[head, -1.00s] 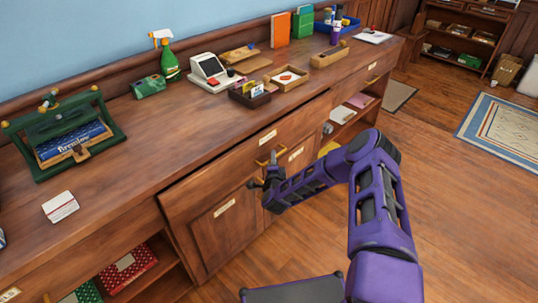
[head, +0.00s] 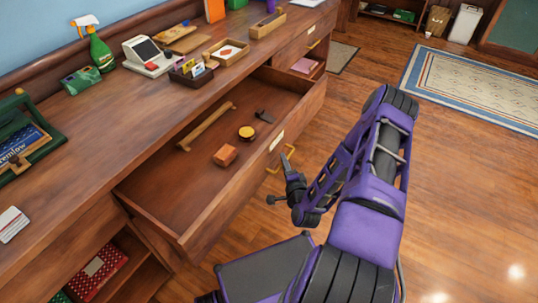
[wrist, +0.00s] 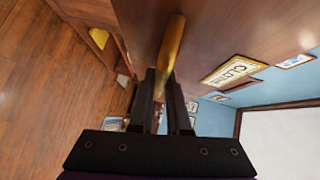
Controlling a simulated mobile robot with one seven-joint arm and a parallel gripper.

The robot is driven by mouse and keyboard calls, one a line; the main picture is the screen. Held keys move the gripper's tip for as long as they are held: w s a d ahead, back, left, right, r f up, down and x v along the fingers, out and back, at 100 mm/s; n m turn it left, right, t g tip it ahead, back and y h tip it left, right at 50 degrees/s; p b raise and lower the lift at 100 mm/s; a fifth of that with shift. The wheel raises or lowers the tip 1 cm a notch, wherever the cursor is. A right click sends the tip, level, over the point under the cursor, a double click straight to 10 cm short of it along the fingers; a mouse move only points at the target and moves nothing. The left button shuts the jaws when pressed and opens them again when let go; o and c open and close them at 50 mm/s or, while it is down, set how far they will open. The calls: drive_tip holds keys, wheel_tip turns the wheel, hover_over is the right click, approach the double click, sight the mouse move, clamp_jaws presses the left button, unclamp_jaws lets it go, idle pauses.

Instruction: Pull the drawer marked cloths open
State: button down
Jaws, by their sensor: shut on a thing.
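The drawer (head: 160,200) stands far out of the wooden counter, its inside showing in the head view. Its front bears a pale label (head: 277,140), which reads CLOTHS in the wrist view (wrist: 231,70). A brass bar handle (head: 272,170) is on that front; it also shows in the wrist view (wrist: 173,40). My gripper (head: 287,163) is at the handle, and in the wrist view (wrist: 162,85) its fingers are shut around the bar's near end.
Inside the drawer lie a wooden bar (head: 207,127), a yellow-topped round tin (head: 246,133), an orange-brown block (head: 225,155) and a small dark item (head: 264,116). The countertop holds a card terminal (head: 148,55) and a spray bottle (head: 101,52). Open floor lies to the right.

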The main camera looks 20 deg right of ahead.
drive_tip(key=shift+s+d, duration=0.45)
drive_tip(key=shift+s, duration=0.2)
drive_tip(key=shift+s+d, duration=0.45)
drive_tip(key=shift+s, duration=0.15)
drive_tip(key=c, duration=0.9)
unclamp_jaws()
drive_tip(key=v, duration=1.7)
drive_tip(key=shift+s+p, duration=0.2)
drive_tip(key=shift+p, duration=0.2)
